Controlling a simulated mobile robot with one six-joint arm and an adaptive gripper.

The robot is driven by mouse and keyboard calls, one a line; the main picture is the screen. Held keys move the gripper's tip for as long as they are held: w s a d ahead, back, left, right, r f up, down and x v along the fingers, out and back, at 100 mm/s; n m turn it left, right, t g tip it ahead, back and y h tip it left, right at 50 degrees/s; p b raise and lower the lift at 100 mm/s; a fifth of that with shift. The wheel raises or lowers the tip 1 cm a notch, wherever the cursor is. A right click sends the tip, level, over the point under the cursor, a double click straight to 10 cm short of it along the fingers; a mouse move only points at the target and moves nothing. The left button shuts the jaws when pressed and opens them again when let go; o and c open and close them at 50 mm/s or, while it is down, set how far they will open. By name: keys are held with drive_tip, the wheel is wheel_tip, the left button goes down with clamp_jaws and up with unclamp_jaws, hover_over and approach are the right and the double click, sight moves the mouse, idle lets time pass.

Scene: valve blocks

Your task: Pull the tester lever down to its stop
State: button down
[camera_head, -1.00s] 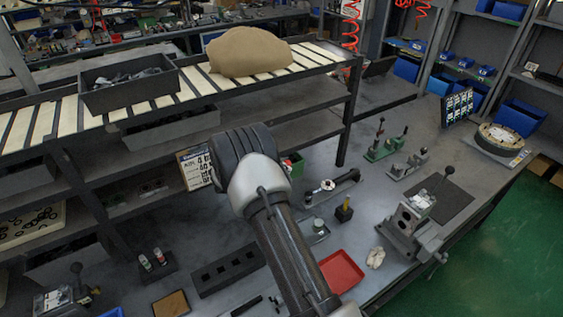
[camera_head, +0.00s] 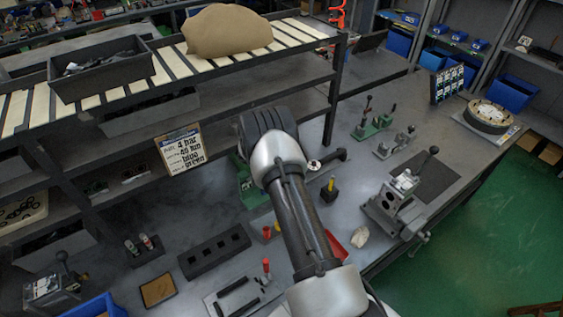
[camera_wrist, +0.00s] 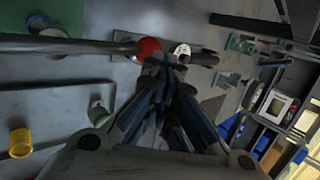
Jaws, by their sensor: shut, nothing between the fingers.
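The tester lever is a long metal rod (camera_wrist: 75,45) with a red ball knob (camera_wrist: 148,46) in the wrist view. It runs in from the left edge and its knob lies close to my fingertips. My gripper (camera_wrist: 163,68) is shut and empty, with its tips just beside and below the knob in the picture. I cannot tell if they touch. In the head view a green stand (camera_head: 250,187), perhaps the tester, shows partly behind my arm. The lever knob and my gripper are hidden there by my arm.
A grey clamp block (camera_head: 395,205) stands right of my arm on the bench. A black slotted block (camera_head: 213,250) and a yellow-topped post (camera_head: 328,188) are near. A sign (camera_head: 181,149) leans at the rack (camera_head: 333,90).

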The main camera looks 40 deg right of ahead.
drive_tip(key=shift+d+f+b, duration=0.1)
drive_tip(key=shift+f+b, duration=0.7)
drive_tip(key=shift+f, duration=0.7)
drive_tip(key=shift+s+f, duration=0.1)
